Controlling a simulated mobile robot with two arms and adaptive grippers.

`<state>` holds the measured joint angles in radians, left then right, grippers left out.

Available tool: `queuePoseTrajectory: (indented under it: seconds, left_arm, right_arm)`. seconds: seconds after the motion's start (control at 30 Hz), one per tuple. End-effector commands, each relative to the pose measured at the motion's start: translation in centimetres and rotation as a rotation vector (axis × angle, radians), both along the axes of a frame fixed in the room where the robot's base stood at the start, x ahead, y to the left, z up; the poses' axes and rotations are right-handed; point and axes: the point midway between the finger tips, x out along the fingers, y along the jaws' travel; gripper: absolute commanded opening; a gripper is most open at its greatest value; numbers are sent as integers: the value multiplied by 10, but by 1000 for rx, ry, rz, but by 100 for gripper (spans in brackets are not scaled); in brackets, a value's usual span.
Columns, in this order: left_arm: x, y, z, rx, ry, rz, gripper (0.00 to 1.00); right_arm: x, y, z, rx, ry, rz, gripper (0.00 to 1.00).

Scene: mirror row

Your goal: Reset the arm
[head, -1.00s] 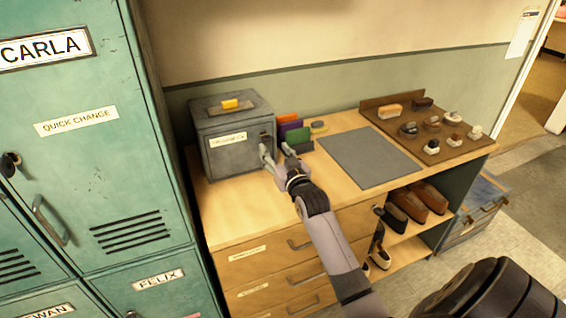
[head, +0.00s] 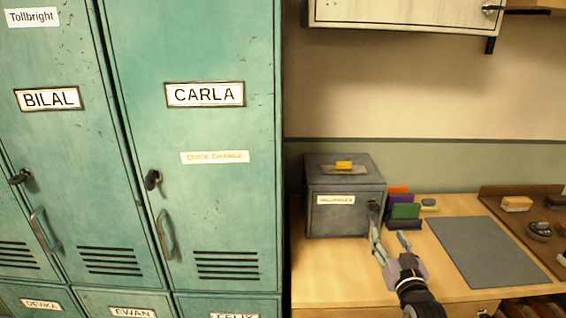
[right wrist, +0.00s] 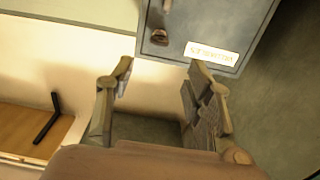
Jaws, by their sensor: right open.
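My right gripper (head: 389,240) is open and empty in the head view. Its fingers point toward the front right corner of a grey metal box (head: 330,215) on the wooden counter (head: 335,275). I cannot tell whether a finger touches the box. In the right wrist view the spread fingers (right wrist: 160,72) have nothing between them. The box front (right wrist: 225,25) with its label lies beyond them. My left gripper is not in view.
Green lockers (head: 205,130) stand at the left. A yellow block (head: 344,165) sits on the box. Coloured folders (head: 404,211), a grey mat (head: 485,250) and a board with brushes (head: 545,225) are to the right. A wall cabinet (head: 400,12) hangs above.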

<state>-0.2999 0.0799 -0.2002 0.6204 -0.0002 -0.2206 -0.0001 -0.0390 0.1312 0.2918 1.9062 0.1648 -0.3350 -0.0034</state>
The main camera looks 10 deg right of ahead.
Motion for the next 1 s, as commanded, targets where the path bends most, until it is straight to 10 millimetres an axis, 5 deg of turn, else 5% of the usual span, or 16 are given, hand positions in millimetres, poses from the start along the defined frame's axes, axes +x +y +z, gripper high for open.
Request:
queuePoseTrajectory:
  seconds: [0.13,0.23,0.4,0.5,1.0]
  left_arm:
    - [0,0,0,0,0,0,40]
    - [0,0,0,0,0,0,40]
    - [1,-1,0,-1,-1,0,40]
    - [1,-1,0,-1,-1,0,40]
    - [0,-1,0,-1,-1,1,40]
  right_arm:
    - [-11,20,-22,-1,95,34,48]
    - [-35,54,-59,0,266,91,48]
    - [-115,119,-125,-2,634,196,48]
    - [-159,143,-146,-2,796,235,48]
    - [-315,196,-174,1,1281,338,48]
